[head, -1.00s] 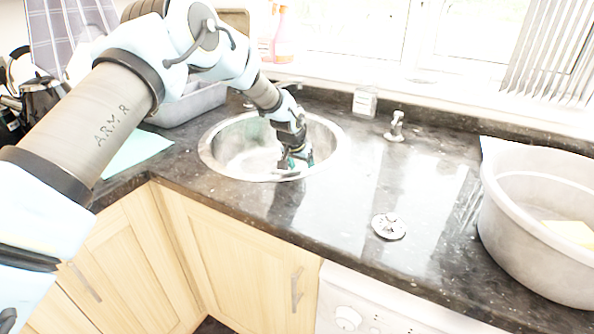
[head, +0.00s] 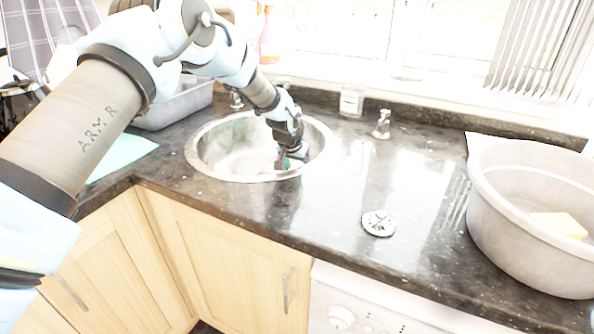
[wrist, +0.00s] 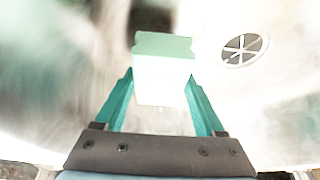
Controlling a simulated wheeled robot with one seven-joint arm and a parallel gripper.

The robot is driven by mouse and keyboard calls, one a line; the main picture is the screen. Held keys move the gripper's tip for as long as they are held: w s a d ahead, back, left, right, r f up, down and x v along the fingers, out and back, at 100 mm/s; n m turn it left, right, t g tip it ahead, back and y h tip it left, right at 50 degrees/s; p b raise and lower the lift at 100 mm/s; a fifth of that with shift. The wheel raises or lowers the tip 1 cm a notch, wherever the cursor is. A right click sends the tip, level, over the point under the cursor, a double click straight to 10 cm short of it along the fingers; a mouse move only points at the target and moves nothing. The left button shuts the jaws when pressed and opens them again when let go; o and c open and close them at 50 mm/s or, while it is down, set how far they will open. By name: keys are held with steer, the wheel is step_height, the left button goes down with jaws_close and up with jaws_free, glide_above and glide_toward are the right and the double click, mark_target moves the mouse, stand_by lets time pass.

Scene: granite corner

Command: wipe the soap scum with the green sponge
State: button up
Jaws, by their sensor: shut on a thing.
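My gripper (head: 290,160) is down inside the round metal sink (head: 203,170), near its right wall. In the wrist view its teal fingers (wrist: 160,82) are shut on the green sponge (wrist: 163,66), which has a green edge and a pale face. In the head view the sponge is mostly hidden by the fingers. The drain (wrist: 244,49) shows to the right of the sponge. Whitish patches show on the basin (head: 240,163); I cannot tell soap scum from glare there. I cannot tell whether the sponge touches the basin.
A large grey tub (head: 500,225) with a yellow sponge (head: 558,224) stands at the right. A round metal strainer (head: 378,223) lies on the dark counter. A tap (head: 382,124) and a clear bottle (head: 351,101) stand behind. A pale green sheet (head: 122,155) lies left of the sink.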

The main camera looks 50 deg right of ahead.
steer(key=shift+s+d+r+p, duration=0.1)
steer(key=shift+s+r+p, duration=0.25)
steer(key=shift+r, duration=0.45)
steer(key=shift+s+r+p, duration=0.4)
steer(key=shift+r, duration=0.4)
steer(key=shift+s+d+r+p, duration=0.1)
steer(key=shift+s+r+p, duration=0.25)
steer(key=shift+r, duration=0.45)
steer(key=shift+a+r, duration=0.1)
steer(key=shift+r, duration=0.2)
steer(key=shift+w, duration=0.2)
steer(key=shift+r, duration=0.1)
steer(key=shift+w+r+p, duration=0.1)
steer(key=shift+r+p, duration=0.5)
steer(key=shift+r, duration=0.85)
